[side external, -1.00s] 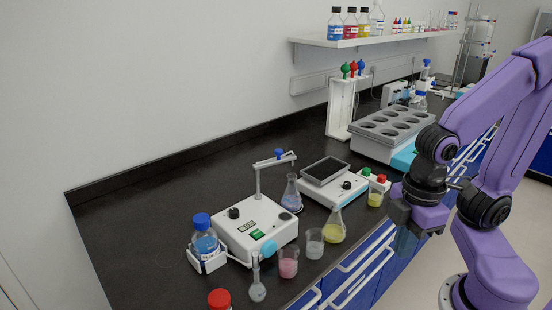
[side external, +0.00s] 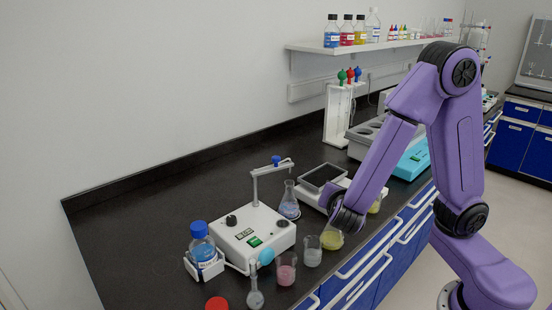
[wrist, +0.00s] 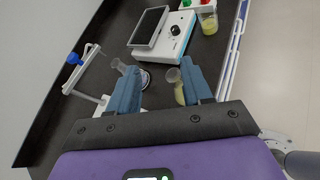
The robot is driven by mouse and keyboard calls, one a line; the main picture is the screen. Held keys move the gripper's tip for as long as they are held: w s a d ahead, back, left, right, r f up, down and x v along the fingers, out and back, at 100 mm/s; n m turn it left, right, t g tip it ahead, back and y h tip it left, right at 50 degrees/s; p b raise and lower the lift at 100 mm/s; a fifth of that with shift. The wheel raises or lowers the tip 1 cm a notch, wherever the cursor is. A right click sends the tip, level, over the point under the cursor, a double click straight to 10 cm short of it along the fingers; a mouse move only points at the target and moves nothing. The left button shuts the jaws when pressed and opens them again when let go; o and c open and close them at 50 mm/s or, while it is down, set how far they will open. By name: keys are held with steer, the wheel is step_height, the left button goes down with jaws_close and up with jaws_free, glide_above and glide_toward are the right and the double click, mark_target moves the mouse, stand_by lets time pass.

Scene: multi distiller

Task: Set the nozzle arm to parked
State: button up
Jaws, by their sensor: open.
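The nozzle arm (side external: 272,167) is a thin grey bar on top of an upright post, with a blue cap on it. Its post rises from the white control box (side external: 253,236), which has a black knob and a green switch. In the wrist view the nozzle arm (wrist: 84,70) is at the left, outside my fingers. My gripper (wrist: 160,88) is open, with nothing held between its two blue-grey fingers. It is over the bench, to the right of the nozzle arm and apart from it.
A flask with blue liquid (side external: 290,203) stands close beside the box and nozzle. A yellow flask (side external: 332,239), beakers (side external: 312,252) and a blue-capped bottle (side external: 202,245) stand around the box. A flat-topped instrument (wrist: 150,27) is ahead. The bench behind the box is clear.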

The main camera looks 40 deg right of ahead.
mark_target(277, 160)
steer(key=w+a+n+t+y, duration=0.2)
steer(key=w+a+n+t, duration=0.5)
steer(key=w+n+t, duration=0.15)
steer(key=shift+g, duration=0.35)
steer(key=x, duration=1.7)
steer(key=shift+w+d, duration=0.15)
steer(key=shift+w, duration=0.2)
jaws_close()
